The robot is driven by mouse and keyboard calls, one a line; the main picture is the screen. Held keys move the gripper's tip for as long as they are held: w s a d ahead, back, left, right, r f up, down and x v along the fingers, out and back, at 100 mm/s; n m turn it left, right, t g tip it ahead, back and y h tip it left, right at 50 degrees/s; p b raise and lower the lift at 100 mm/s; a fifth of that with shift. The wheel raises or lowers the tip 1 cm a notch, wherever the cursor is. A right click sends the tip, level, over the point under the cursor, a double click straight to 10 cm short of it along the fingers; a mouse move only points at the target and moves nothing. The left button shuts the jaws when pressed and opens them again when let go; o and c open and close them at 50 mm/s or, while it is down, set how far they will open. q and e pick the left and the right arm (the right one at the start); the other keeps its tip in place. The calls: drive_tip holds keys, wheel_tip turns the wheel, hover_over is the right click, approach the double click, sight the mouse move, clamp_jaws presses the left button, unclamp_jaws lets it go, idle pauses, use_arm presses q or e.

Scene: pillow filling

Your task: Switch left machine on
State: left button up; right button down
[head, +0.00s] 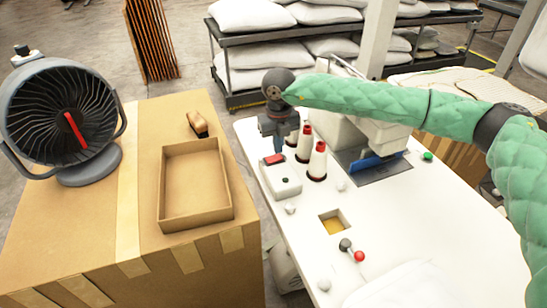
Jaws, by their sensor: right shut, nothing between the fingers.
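A white switch box (281,183) stands on the white machine table (400,225), at its left edge. It has a raised red button at its far end and a small dark button nearer. My right arm, in a green quilted sleeve, reaches in from the right. My right gripper (279,147) points down, shut and empty, just above the far end of the box near the red button. I cannot tell whether the fingertips touch it. The white sewing machine (345,135) stands behind the thread cones, partly hidden by my arm. My left gripper is not in view.
A cardboard block at left holds an open tray (197,222), a brush (198,123) and a black fan (62,120). Shelves of white pillows (250,78) stand behind.

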sight(278, 156)
drive_tip(key=shift+f+b, duration=0.6)
drive_tip(key=shift+f, duration=0.1)
idle(0.6)
drive_tip(key=shift+s+f+b, duration=0.15)
drive_tip(key=shift+f+b, duration=0.3)
idle(0.4)
drive_tip(key=shift+w+r, duration=0.2)
drive_tip(key=shift+r, duration=3.35)
